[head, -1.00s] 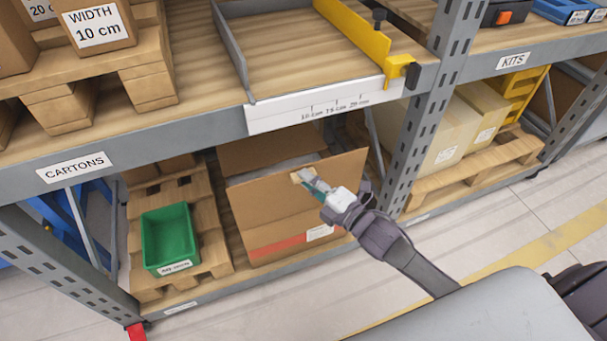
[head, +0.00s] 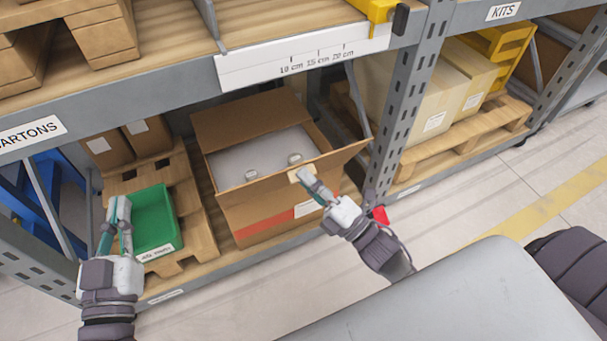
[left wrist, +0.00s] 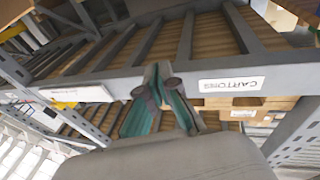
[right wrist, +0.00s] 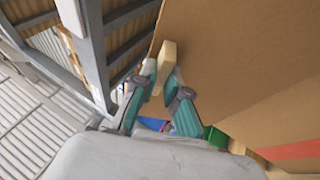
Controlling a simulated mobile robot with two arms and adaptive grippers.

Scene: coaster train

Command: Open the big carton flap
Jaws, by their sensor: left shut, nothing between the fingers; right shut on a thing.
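The big carton (head: 252,215) stands on the lower shelf with a red stripe on its front. Its front flap (head: 330,162) is tilted up and outward. Inside are grey contents (head: 262,158) with two small round pale items on top. My right gripper (head: 303,176) is shut on a pale wooden tab (head: 294,178) at the flap's edge. The right wrist view shows the tab (right wrist: 167,60) between the fingertips, beside the large brown flap face (right wrist: 240,60). My left gripper (head: 119,203) is shut and empty in front of the green bin; its closed fingers (left wrist: 155,75) show in the left wrist view.
A green bin (head: 153,219) sits on a wooden pallet (head: 198,205) left of the carton. A grey rack upright (head: 405,110) stands right of it. The upper shelf edge (head: 180,100) runs above.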

